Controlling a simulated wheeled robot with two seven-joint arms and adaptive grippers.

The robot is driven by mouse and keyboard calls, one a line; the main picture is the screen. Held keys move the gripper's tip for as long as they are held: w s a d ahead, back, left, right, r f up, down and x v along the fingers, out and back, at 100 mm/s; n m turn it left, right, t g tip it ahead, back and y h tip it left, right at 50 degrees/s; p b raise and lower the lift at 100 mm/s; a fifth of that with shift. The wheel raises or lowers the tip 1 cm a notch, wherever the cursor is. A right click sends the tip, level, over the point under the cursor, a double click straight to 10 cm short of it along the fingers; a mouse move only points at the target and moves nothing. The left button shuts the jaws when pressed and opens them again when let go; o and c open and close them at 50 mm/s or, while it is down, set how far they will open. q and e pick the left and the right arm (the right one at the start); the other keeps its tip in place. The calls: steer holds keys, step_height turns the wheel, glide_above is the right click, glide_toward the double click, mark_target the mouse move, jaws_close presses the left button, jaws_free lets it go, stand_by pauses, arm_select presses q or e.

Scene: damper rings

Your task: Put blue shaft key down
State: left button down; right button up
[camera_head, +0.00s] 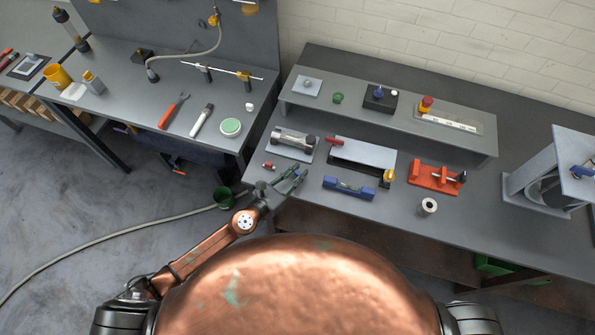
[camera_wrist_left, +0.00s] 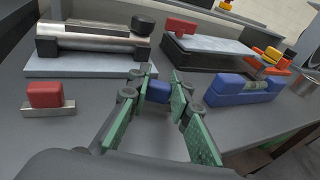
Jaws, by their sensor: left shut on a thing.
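My left gripper (camera_head: 290,181) is over the front left part of the right-hand workbench (camera_head: 480,222). In the left wrist view its green-padded fingers (camera_wrist_left: 155,108) are shut on the blue shaft key (camera_wrist_left: 157,92), a small blue block between the fingertips. I cannot tell whether the key touches the bench top. A red block on a small metal bar (camera_wrist_left: 46,98) lies left of the gripper, and it also shows in the head view (camera_head: 268,166). My right gripper is not in view.
A metal cylinder on a grey plate (camera_head: 292,140) stands behind the gripper. A blue level-like block (camera_head: 349,188) is to its right, with a red fixture (camera_head: 436,175) and a metal ring (camera_head: 428,207) farther right. Bare bench surrounds the fingers. A green bin (camera_head: 224,198) is left, below.

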arm_select(q)
steer(key=shift+f, duration=0.3)
stand_by(0.5)
steer(key=c, duration=1.7)
jaws_free()
steer(key=shift+s+a, duration=0.1)
steer(key=v, duration=1.1)
steer(key=shift+s+a, duration=0.2)
steer(key=shift+s, duration=0.1)
steer(key=shift+c, duration=0.2)
jaws_close()
